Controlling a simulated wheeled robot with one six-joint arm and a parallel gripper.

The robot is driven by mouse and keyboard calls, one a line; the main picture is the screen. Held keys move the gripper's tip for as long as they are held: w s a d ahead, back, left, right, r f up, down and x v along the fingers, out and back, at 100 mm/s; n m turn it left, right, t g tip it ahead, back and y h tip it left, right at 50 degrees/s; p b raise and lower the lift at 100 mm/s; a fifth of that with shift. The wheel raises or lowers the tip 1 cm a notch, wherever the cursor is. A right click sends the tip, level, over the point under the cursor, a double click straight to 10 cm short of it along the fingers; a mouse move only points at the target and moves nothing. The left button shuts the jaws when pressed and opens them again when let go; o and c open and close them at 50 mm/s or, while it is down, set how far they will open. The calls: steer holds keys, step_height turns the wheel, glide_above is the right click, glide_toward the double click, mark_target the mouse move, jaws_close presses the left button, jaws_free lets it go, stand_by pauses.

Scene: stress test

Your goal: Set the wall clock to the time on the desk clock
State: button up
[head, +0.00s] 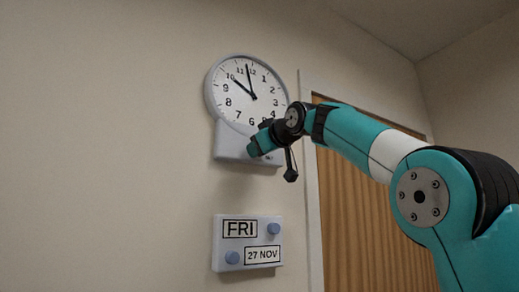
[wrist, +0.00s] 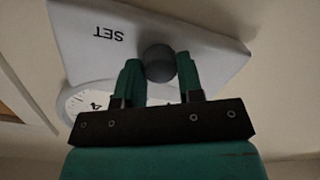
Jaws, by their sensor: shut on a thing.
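The wall clock (head: 268,92) is round and white with a grey rim, on the wall in the head view. Its short hand points near 10 and its long hand between 11 and 12. Below the dial is a pale base panel (head: 228,143); it fills much of the wrist view (wrist: 205,42), with the word SET upside down. My gripper (head: 258,147) is at this panel, its fingers shut on a dark round knob (wrist: 158,60) beside the word. My gripper hides the knob in the head view. No desk clock shows in either view.
A white calendar panel (head: 246,267) reading FRI and 27 NOV, with two blue-grey knobs, hangs on the wall below the clock. A wooden door (head: 350,215) in a pale frame (head: 312,235) stands to the right, behind my arm. The wall to the left is bare.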

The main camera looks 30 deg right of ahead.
steer(key=shift+n, duration=1.4)
steer(key=o, duration=0.9)
steer(key=s+b, duration=0.1)
steer(key=s, duration=0.4)
steer(key=s+r+b, duration=0.1)
steer(key=s, duration=0.5)
steer(key=s+b, duration=0.1)
steer(key=s, duration=0.5)
steer(key=shift+s+r, duration=0.15)
steer(key=shift+s, duration=0.05)
